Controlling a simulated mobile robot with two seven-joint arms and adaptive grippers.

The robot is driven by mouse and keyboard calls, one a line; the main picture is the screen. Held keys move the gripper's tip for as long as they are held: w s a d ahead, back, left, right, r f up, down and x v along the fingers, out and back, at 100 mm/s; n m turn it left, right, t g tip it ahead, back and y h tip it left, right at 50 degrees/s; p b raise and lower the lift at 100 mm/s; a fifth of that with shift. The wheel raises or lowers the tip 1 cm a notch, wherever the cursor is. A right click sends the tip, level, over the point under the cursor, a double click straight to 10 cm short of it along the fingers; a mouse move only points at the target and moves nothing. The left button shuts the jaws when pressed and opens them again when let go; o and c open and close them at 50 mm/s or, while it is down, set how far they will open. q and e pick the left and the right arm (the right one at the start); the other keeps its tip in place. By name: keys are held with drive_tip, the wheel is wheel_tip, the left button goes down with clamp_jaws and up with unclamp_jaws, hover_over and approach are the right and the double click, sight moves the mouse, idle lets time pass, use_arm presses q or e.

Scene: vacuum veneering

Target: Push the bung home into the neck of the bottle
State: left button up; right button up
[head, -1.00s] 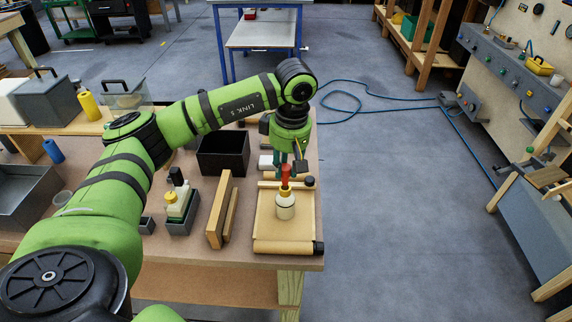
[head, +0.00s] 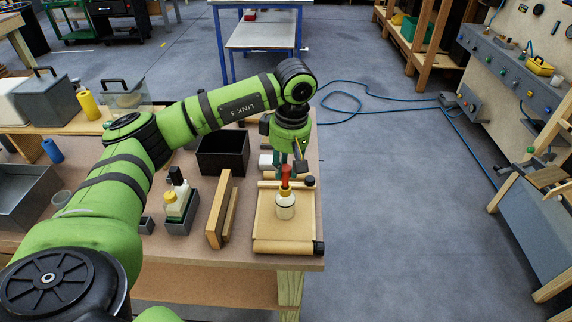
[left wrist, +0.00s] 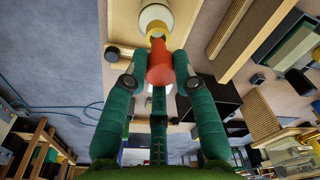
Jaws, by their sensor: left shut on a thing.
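The bottle (head: 286,210) is a small white one standing upright on a tan board (head: 268,235); it also shows at the top of the left wrist view (left wrist: 156,14). A yellow collar (left wrist: 157,33) is at its neck. The red bung (head: 286,171) stands above the collar, in line with the bottle; in the left wrist view the red bung (left wrist: 160,68) meets or nearly meets the yellow. How deep it sits cannot be told. My left gripper (head: 287,168) is above the bottle, pointing down, its fingers shut on the bung. My right gripper is not in view.
Wooden boards (head: 218,212) stand left of the tan board, with a grey holder (head: 183,222) of bottles beyond. A black bin (head: 222,152) is behind them. A dark round knob (head: 309,181) is close right of the bottle. The table's right edge is near.

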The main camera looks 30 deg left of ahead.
sight(290, 169)
use_arm(q)
drive_tip(key=shift+f+b, duration=1.15)
drive_tip(key=shift+f, duration=0.35)
drive_tip(key=o, duration=0.8)
drive_tip(key=shift+r, duration=0.15)
drive_tip(key=r, duration=0.8)
drive_tip(key=d+r, duration=0.1)
drive_tip(key=r, duration=0.2)
drive_tip(key=shift+r, duration=0.4)
